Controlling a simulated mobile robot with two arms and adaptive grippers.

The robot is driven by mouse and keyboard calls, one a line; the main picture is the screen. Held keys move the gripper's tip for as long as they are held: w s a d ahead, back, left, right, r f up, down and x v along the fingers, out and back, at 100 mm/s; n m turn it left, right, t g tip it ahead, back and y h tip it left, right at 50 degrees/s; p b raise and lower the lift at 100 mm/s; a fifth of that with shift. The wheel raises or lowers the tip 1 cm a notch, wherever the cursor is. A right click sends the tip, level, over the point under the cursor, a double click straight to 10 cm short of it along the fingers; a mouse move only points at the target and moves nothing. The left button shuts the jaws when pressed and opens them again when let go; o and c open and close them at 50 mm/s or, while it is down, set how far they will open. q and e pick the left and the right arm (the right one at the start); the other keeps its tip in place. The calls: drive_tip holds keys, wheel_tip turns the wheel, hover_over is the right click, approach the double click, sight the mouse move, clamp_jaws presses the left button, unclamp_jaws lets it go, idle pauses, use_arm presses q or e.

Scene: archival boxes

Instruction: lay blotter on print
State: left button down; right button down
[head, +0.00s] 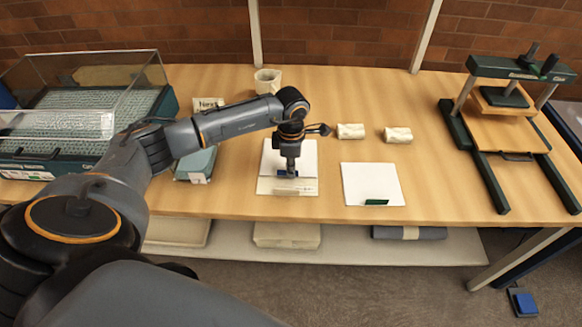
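My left gripper (289,170) points straight down over a white sheet (304,156) near the middle of the table. A small dark blue piece (284,174) shows at its fingertips; I cannot tell whether the fingers are closed on it. The sheet's near edge meets a cream strip (288,187) with small markings. A second white sheet (370,180) with a dark green tab (377,202) at its near edge lies flat to the right, apart from the first. I cannot tell which sheet is the blotter and which the print. My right gripper is not in view.
Two small cream rolled bundles (351,131) (398,135) lie behind the right sheet. A press (510,115) stands at the right. A clear-lidded case (80,110) and a grey-green box (196,165) stand left. A cream cup (267,81) stands at the back.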

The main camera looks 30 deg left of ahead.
use_arm(q)
drive_tip(key=c, duration=1.5)
unclamp_jaws()
drive_tip(key=shift+f, duration=0.1)
drive_tip(key=shift+r, duration=0.3)
drive_tip(key=shift+r+b, duration=1.1)
drive_tip(key=shift+r, duration=4.75)
